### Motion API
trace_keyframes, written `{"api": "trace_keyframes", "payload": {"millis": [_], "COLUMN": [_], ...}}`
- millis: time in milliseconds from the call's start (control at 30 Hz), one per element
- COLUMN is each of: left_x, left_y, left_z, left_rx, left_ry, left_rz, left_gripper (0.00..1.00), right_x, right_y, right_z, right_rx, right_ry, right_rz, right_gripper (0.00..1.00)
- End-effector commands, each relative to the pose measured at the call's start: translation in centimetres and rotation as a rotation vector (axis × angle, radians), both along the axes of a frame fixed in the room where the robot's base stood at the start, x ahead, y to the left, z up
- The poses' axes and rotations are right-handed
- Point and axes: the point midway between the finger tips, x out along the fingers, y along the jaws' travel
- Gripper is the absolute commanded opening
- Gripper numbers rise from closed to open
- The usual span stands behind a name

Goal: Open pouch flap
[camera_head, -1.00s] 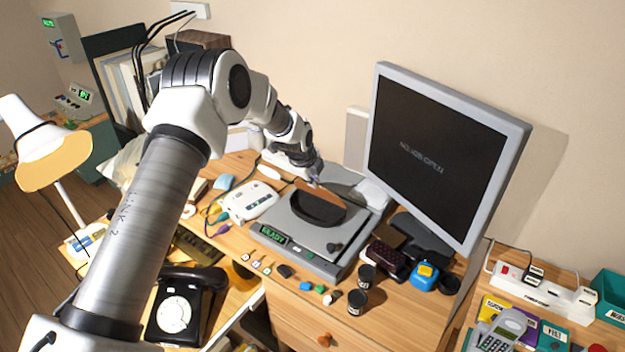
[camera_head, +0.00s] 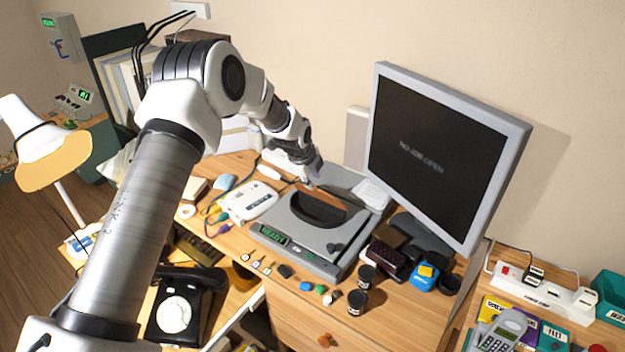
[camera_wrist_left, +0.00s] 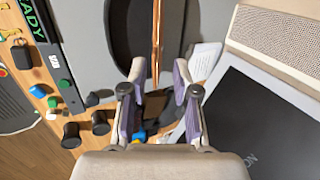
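The pouch (camera_head: 312,211) is a dark, rounded shape on the grey device's flat top, below the monitor. Its brown flap (camera_head: 323,196) stands up along the far side in the head view. In the left wrist view the flap (camera_wrist_left: 157,38) is a thin brown strip seen nearly edge-on, beside the dark pouch (camera_wrist_left: 128,40). My left gripper (camera_head: 312,183) is at the flap's upper edge. In the left wrist view my left gripper (camera_wrist_left: 160,75) has its fingers apart, with the strip's end between them. Contact with the flap cannot be told. My right gripper is not in view.
The grey device (camera_head: 340,240) has a green READY display. The monitor (camera_head: 440,150) stands close on the right. Two dark canisters (camera_head: 358,301), small coloured pieces and a blue item (camera_head: 425,278) lie near its front right. A white box (camera_head: 249,202) is to its left.

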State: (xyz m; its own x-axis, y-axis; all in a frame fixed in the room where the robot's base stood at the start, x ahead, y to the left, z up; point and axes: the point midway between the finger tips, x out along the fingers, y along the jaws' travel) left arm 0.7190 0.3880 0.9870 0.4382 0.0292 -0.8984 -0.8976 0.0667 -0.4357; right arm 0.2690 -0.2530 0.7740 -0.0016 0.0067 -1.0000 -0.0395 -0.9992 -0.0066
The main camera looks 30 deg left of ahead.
Motion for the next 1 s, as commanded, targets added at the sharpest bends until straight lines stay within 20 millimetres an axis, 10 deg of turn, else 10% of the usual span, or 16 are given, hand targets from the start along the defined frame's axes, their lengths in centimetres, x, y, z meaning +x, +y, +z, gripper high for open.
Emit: {"api": "trace_keyframes", "payload": {"millis": [300,567,733,833,1000], "left_x": [-3.4,-4.6,-4.6,-4.8,-8.0], "left_y": [-0.2,-0.3,-0.3,-0.5,-4.2], "left_z": [7.2,9.5,9.5,9.0,0.9], "left_rx": [-0.001,0.000,0.000,-0.007,-0.132], "left_ry": [-0.004,-0.001,-0.001,0.004,0.075], "left_rz": [-0.001,0.000,0.000,0.009,0.177], "left_gripper": [0.30,0.30,0.30,0.00,0.00], "right_x": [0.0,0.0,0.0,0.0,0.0], "right_y": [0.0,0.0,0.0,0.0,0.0], "right_z": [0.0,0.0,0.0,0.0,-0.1], "right_rx": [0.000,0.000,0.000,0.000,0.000], "right_ry": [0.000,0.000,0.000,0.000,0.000], "right_rz": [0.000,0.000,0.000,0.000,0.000], "right_gripper": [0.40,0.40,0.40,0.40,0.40]}}
